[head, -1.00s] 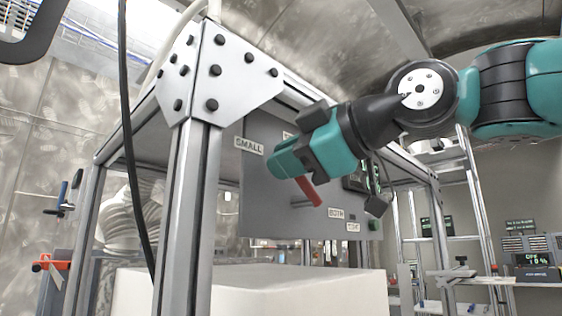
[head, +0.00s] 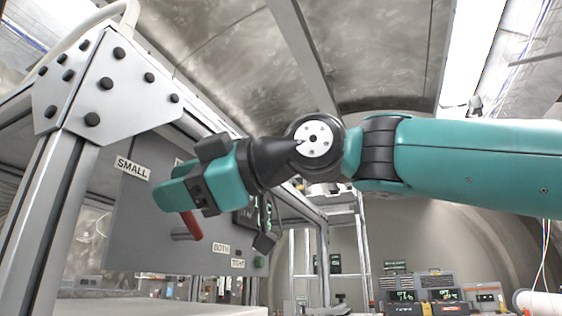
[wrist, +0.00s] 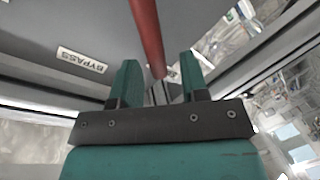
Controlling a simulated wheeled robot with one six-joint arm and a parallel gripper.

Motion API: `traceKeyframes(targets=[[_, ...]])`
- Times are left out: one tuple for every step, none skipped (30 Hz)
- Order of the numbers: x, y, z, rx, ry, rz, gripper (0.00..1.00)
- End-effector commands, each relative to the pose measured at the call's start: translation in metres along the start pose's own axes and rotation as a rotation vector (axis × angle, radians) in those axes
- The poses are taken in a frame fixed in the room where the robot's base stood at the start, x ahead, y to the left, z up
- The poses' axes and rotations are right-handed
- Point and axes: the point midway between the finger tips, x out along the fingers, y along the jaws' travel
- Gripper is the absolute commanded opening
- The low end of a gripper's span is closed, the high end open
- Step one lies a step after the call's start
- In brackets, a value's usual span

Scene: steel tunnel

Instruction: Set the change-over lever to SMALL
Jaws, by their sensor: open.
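The change-over lever has a red handle (head: 192,226), partly hidden behind my gripper in the head view. It hangs down in front of a grey panel (head: 135,225). The panel carries a SMALL label (head: 132,168) at the upper left, and BOTH (head: 221,247) and TIGHT (head: 238,263) labels at the lower right. In the wrist view the red handle (wrist: 148,35) runs down between the two teal fingers. My gripper (wrist: 160,85) is open, with one finger on each side of the handle; I cannot tell whether either touches it.
The wrist view shows a BYPASS label (wrist: 82,60) on the panel. A metal frame post (head: 50,215) with a bolted corner plate (head: 105,85) stands left of the panel. A digital display (head: 256,213) is just right of my gripper. Racks with instruments stand behind.

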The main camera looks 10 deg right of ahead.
Motion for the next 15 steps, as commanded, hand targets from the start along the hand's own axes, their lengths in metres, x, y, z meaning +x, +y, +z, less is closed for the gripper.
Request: traceKeyframes(targets=[[-0.010,0.000,0.002,-0.002,-0.002,0.005,0.41],[-0.016,-0.001,0.002,-0.003,-0.003,0.005,0.41],[-0.025,0.000,0.002,-0.002,-0.004,0.006,0.41],[-0.033,0.000,0.002,-0.002,-0.004,0.007,0.41],[-0.040,0.000,0.002,-0.003,-0.004,0.007,0.41],[-0.051,-0.001,0.002,-0.003,-0.005,0.007,0.41],[-0.059,0.001,0.003,-0.004,-0.006,0.009,0.41],[-0.067,0.001,0.003,-0.003,-0.006,0.009,0.41],[-0.078,0.000,0.002,-0.004,-0.007,0.008,0.41],[-0.084,0.001,0.003,-0.002,-0.008,0.008,0.41],[-0.091,0.002,0.003,-0.003,-0.008,0.009,0.41],[-0.100,0.001,0.002,-0.002,-0.008,0.008,0.41],[-0.106,0.001,0.002,-0.003,-0.009,0.007,0.41],[-0.111,0.002,0.002,-0.002,-0.009,0.007,0.41],[-0.119,0.002,0.002,-0.003,-0.008,0.008,0.41]])
